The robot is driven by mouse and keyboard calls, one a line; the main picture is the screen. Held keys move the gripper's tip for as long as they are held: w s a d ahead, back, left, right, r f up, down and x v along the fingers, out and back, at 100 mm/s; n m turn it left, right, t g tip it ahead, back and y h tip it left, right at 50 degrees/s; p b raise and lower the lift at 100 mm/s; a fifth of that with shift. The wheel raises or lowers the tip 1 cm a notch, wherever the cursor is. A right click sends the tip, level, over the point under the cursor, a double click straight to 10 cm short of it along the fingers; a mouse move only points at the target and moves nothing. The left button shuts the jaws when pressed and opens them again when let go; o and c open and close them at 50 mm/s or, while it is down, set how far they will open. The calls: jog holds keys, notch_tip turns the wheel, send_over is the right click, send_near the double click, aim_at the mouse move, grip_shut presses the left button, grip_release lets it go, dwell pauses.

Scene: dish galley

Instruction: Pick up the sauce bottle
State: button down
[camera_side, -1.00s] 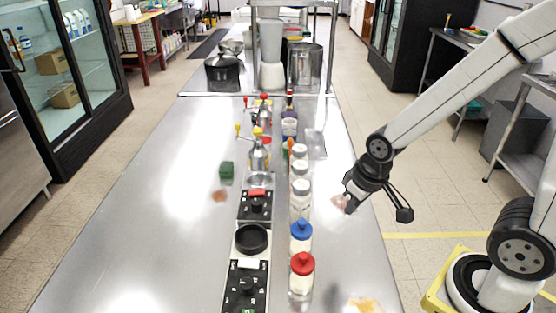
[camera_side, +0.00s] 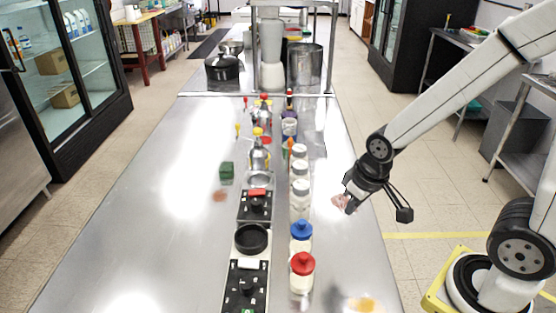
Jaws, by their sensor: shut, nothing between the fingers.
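I cannot tell for sure which item is the sauce bottle. Smaller items with red and yellow tops stand in the left row, too small to identify. My gripper (camera_side: 347,206) is low over the counter's right side, right of the jars and well nearer than the dark bottle. It is shut and empty. A pinkish patch (camera_side: 338,201) shows beside its tips; I cannot tell what it is.
A red-lidded jar (camera_side: 302,272), a blue-lidded jar (camera_side: 301,236) and several white-lidded jars line the right row. A black bowl (camera_side: 251,239) and a green block (camera_side: 226,171) are further left. The counter's left side (camera_side: 130,230) is mostly clear. Pots stand behind.

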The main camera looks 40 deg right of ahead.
grip_release()
jog(key=shift+r, duration=0.2)
